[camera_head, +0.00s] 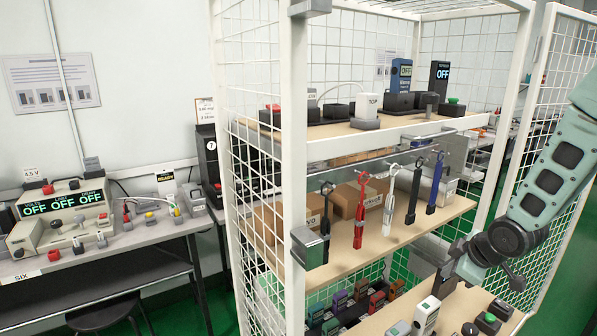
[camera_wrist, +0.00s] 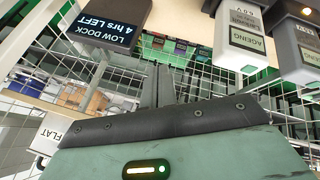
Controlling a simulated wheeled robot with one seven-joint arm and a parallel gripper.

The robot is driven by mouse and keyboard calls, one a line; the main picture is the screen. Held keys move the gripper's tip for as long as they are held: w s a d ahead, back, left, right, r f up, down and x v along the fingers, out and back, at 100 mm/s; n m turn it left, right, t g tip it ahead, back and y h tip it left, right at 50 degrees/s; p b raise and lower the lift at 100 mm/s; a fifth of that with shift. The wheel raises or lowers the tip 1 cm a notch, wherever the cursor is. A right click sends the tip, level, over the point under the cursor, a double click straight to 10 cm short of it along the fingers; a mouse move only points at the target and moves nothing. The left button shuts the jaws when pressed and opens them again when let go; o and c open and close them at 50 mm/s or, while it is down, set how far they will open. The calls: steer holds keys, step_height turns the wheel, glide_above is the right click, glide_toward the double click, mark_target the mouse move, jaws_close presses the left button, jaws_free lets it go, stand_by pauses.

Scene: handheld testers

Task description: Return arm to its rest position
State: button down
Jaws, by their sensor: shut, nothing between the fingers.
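My arm (camera_head: 550,172) is teal with black joints and reaches in from the right edge in the head view. My gripper (camera_head: 440,272) is at the lower right, in front of the cage's lower shelf. In the wrist view my gripper (camera_wrist: 157,84) shows two dark fingers close together, shut with nothing between them. Its teal body fills the bottom of that view. Part of the gripper is hard to make out against the shelf items in the head view.
A bench (camera_head: 125,238) with instruments is at the left. A dock display (camera_wrist: 104,28) is close to the gripper.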

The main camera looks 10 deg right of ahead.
steer(key=s+a+r+g, duration=0.1)
steer(key=s+a+r, duration=0.2)
steer(key=a, duration=0.4)
steer(key=s+a+r+g, duration=0.1)
steer(key=s+a+r, duration=0.1)
steer(key=a, duration=0.5)
steer(key=s+a+r+g, duration=0.1)
steer(key=s+a+r, duration=0.2)
steer(key=a, duration=0.3)
steer(key=s+a+r+g, duration=0.1)
steer(key=s+a+r, duration=0.1)
steer(key=s+a, duration=0.3)
steer(key=s+a+r+m+g+p, duration=0.1)
steer(key=s+a, duration=0.4)
steer(key=s, duration=0.8)
steer(key=shift+r+g, duration=0.65)
steer(key=shift+g, duration=0.15)
steer(key=shift+a, duration=0.1)
